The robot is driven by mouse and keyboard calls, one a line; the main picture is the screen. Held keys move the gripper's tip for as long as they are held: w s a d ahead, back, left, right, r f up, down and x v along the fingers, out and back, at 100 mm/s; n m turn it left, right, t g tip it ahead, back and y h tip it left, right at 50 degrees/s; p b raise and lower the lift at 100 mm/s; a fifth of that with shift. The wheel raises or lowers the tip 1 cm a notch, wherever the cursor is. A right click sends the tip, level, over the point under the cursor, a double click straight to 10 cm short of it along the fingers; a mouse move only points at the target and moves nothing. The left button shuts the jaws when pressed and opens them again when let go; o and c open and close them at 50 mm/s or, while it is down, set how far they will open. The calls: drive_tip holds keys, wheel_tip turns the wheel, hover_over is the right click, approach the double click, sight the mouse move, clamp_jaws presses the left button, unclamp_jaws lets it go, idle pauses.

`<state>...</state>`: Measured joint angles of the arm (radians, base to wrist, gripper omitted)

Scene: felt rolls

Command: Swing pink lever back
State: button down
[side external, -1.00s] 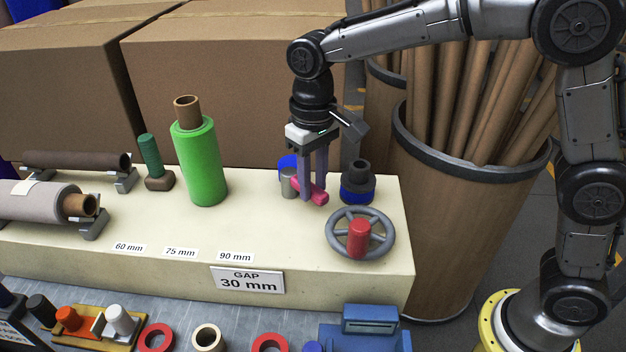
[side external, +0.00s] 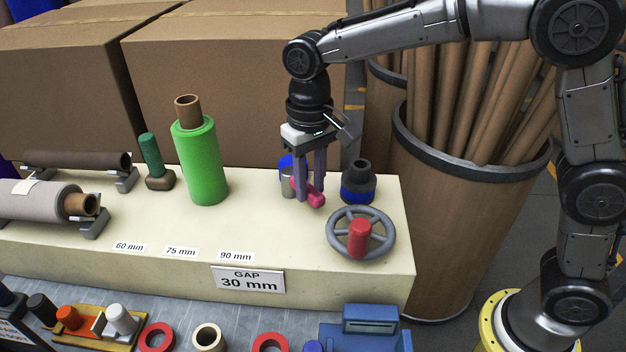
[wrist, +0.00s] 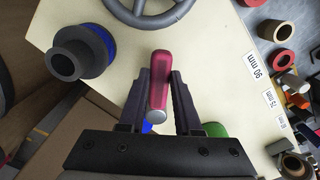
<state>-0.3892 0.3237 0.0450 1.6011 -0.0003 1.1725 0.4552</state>
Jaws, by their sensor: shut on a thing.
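The pink lever (side external: 315,195) is on the cream bench top, near its back right part. It also shows in the wrist view (wrist: 160,72), lying lengthwise between the two fingers with a grey round end toward the wrist. My gripper (side external: 311,199) points down and is shut on the pink lever. In the wrist view the fingertips (wrist: 160,80) flank its sides. The grey post and blue part (side external: 287,170) behind the lever are partly hidden by the fingers.
A grey handwheel with a red knob (side external: 359,240) stands in front right of the lever. A black and blue round part (side external: 358,183) is close on the right. A green roll (side external: 199,160) stands upright to the left. Cardboard boxes (side external: 230,80) rise behind the bench.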

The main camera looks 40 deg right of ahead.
sight(286, 217)
drive_tip(key=a+m, duration=0.1)
drive_tip(key=m, duration=0.1)
drive_tip(key=a+m, duration=0.1)
drive_tip(key=m, duration=0.1)
drive_tip(key=shift+w+a, duration=0.2)
drive_tip(key=shift+w, duration=0.1)
drive_tip(key=shift+w+a+r+m, duration=0.1)
drive_tip(key=shift+w+a+m, duration=0.15)
drive_tip(key=shift+m, duration=0.5)
drive_tip(key=shift+w+a+f+m, duration=0.1)
drive_tip(key=shift+w+a+m, duration=0.1)
drive_tip(key=shift+a+m, duration=0.35)
drive_tip(key=shift+w+a+r+m, duration=0.1)
drive_tip(key=shift+w+a+m, duration=0.1)
drive_tip(key=shift+m, duration=0.7)
drive_tip(key=c, duration=0.6)
unclamp_jaws()
wheel_tip(286, 217, up, 14)
drive_tip(key=shift+d, duration=0.1)
